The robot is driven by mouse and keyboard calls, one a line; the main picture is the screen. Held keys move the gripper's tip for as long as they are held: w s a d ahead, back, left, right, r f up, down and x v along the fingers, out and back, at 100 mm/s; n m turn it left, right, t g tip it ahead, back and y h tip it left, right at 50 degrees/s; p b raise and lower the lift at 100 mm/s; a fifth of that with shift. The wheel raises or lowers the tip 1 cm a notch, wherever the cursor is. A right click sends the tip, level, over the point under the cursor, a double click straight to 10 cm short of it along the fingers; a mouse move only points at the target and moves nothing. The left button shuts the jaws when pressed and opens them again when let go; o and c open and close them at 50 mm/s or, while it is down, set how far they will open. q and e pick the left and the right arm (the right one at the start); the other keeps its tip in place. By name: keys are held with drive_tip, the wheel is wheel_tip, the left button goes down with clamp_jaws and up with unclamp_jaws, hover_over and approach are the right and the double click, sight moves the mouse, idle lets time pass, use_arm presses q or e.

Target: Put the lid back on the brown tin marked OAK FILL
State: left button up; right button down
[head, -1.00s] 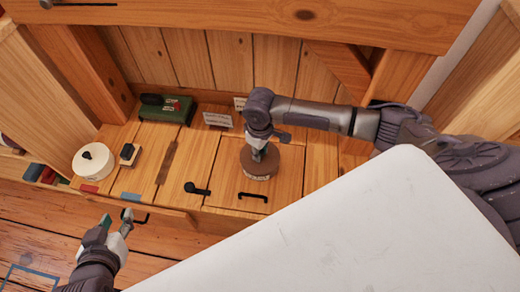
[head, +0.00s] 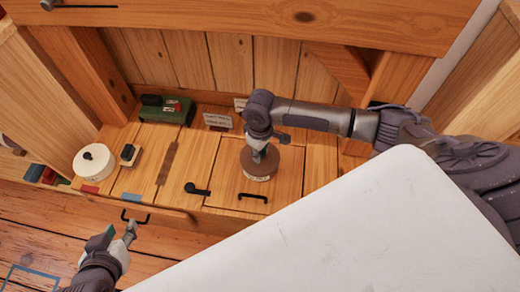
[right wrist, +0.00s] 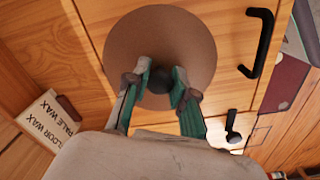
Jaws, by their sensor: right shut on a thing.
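The round brown tin (head: 257,178) stands on the wooden bench top, with a pale label strip on its front that is too small to read. Its brown lid (right wrist: 130,50) is directly over it and hides the tin in the right wrist view. My right gripper (head: 262,155) points down over the tin; in the right wrist view (right wrist: 160,82) its green-padded fingers are shut on the lid's dark knob. I cannot tell whether the lid is fully seated. My left gripper (head: 117,238) is open and empty, in front of the bench near a black drawer handle (head: 135,217).
A white round tin (head: 93,161), a small block with a black knob (head: 128,154) and a green box (head: 166,110) stand to the left. A floor wax card (right wrist: 50,120) is behind. A large white surface (head: 350,230) covers the lower right.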

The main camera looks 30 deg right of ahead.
use_arm(q)
drive_tip(key=shift+s+a+f+g, duration=0.2)
drive_tip(key=shift+s+f+g, duration=0.1)
drive_tip(key=shift+s, duration=0.2)
idle(0.8)
drive_tip(key=shift+s+f, duration=0.15)
drive_tip(key=shift+s, duration=0.1)
drive_tip(key=shift+s+a+f+g, duration=0.2)
drive_tip(key=shift+s+g, duration=0.1)
use_arm(e)
drive_tip(key=shift+p, duration=0.3)
use_arm(q)
drive_tip(key=shift+s+f, duration=0.1)
drive_tip(key=shift+s, duration=0.1)
drive_tip(key=shift+s+a+f+g+y, duration=0.25)
drive_tip(key=shift+s+a+g+y, duration=0.05)
drive_tip(key=shift+s+g, duration=0.35)
drive_tip(key=shift+s+a+f, duration=0.1)
drive_tip(key=shift+s+f, duration=0.05)
drive_tip(key=shift+s, duration=0.05)
drive_tip(key=shift+s+a+f+g+p, duration=0.2)
drive_tip(key=shift+s+g+p, duration=0.15)
drive_tip(key=shift+s, duration=0.2)
drive_tip(key=shift+s, duration=0.25)
